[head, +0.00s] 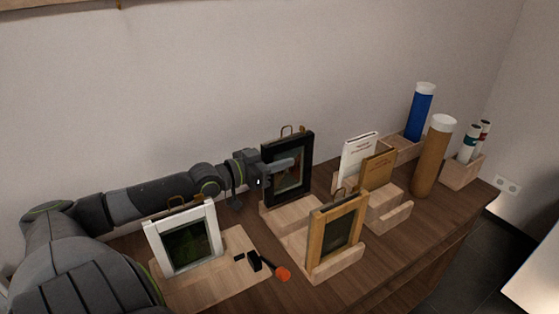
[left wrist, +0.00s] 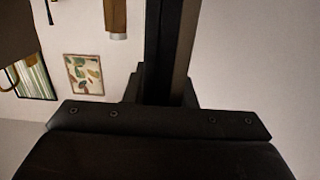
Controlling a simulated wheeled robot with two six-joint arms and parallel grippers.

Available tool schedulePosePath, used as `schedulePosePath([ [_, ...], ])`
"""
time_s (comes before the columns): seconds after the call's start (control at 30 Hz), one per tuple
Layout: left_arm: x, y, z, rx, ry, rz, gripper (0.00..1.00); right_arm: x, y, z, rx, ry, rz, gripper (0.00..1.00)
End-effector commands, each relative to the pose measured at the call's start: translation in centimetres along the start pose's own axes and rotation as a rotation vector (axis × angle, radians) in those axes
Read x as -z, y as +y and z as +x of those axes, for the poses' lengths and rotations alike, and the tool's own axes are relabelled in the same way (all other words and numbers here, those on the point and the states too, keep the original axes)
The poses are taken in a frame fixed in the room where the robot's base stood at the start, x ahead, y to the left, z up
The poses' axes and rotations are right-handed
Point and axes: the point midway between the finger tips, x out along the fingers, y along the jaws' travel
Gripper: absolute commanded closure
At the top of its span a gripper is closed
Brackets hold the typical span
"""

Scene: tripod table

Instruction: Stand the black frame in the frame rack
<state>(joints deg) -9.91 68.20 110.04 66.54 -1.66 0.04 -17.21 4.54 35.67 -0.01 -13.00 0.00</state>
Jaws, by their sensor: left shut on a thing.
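The black frame (head: 304,157) stands upright over the back part of the light wooden frame rack (head: 289,216), with a brass hanger on top. Its lower edge is at the rack's back piece; I cannot tell if it is seated or just above. My left gripper (head: 281,164) reaches in from the left and is shut on the black frame, a finger lying across its front. In the left wrist view a dark upright bar (left wrist: 170,50), seemingly the frame's edge, rises from the gripper. A wooden frame (head: 336,237) stands in the rack's front part. My right gripper is not in view.
A white frame (head: 184,238) stands on a wooden board (head: 222,277) at the left, near a black and orange tool (head: 272,267). Right of the rack are books (head: 357,160) in a holder, a brown tube (head: 433,157) and a blue tube (head: 420,112). The wall is close behind.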

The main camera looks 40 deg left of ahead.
Motion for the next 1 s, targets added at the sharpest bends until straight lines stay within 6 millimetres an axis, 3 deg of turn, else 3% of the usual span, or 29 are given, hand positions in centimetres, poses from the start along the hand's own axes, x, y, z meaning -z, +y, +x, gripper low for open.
schedulePosePath([
  [0.5, -2.8, 0.0, 0.2, -0.001, 0.002, 0.002, 1.00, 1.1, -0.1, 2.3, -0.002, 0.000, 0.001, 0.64],
  [1.0, -4.1, 0.0, 0.3, -0.001, 0.002, 0.001, 1.00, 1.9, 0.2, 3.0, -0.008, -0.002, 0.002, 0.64],
])
